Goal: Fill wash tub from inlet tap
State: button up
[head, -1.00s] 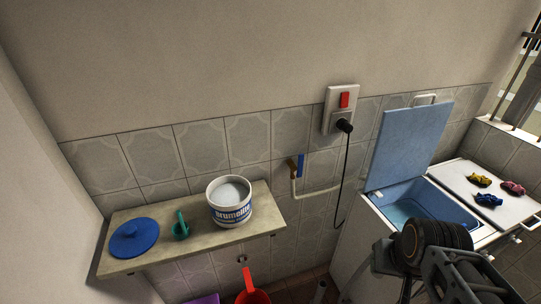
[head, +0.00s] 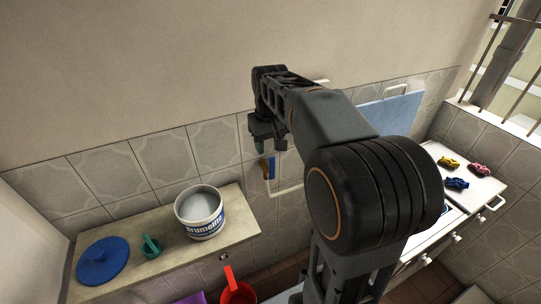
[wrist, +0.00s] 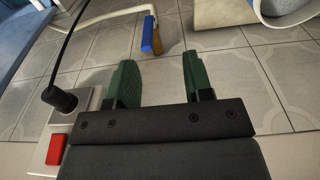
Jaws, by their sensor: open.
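The inlet tap on the tiled wall has a blue lever (head: 271,167) beside its brass body (head: 263,168). In the wrist view the blue lever (wrist: 148,37) shows beyond my fingertips, with the brass body (wrist: 156,36) next to it. My gripper (head: 262,148) is open and empty, just above the tap in the head view. The wrist view shows its two green fingers apart (wrist: 158,60), with a gap to the lever. The washer's blue lid (head: 393,113) stands raised. The wash tub is hidden behind my arm in the head view.
A white hose (head: 288,191) runs from the tap towards the washer. The wall socket's red switch (wrist: 55,149) and black plug (wrist: 60,98) lie close beside my gripper. A shelf (head: 160,258) holds a white bucket (head: 200,213), green scoop and blue disc. A red dipper (head: 236,291) hangs below.

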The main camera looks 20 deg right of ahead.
jog(key=r+g+p, duration=0.1)
jog(key=r, duration=0.1)
send_over(273, 157)
jog(key=f, duration=0.1)
notch_tip(273, 157, down, 13)
jog(key=shift+a+p, duration=0.15)
jog(key=shift+p, duration=0.4)
grip_shut()
